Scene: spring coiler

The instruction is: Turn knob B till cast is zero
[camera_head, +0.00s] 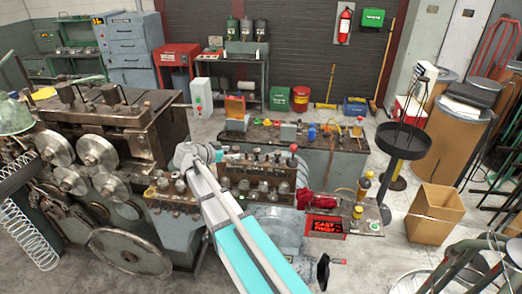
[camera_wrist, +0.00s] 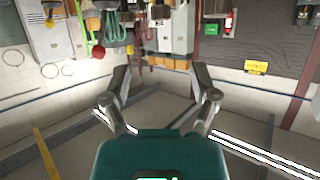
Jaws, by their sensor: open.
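A small black display (camera_head: 325,226) with red lettering stands at the right end of the machine in the head view. Its top line appears to read CAST; the value is too small to read. A brown panel with several round knobs (camera_head: 258,172) lies left of it, partly crossed by my arm. I cannot tell which knob is B. My gripper (camera_wrist: 160,72) is open and empty in the wrist view, with its fingers wide apart.
The coiler machine (camera_head: 105,115) with large wheels fills the left. A white coil spring (camera_head: 30,232) hangs at its edge. A bench with small coloured parts (camera_head: 340,139) stands behind the knobs. A cardboard box (camera_head: 436,212) and a black round tray (camera_head: 403,139) stand at right.

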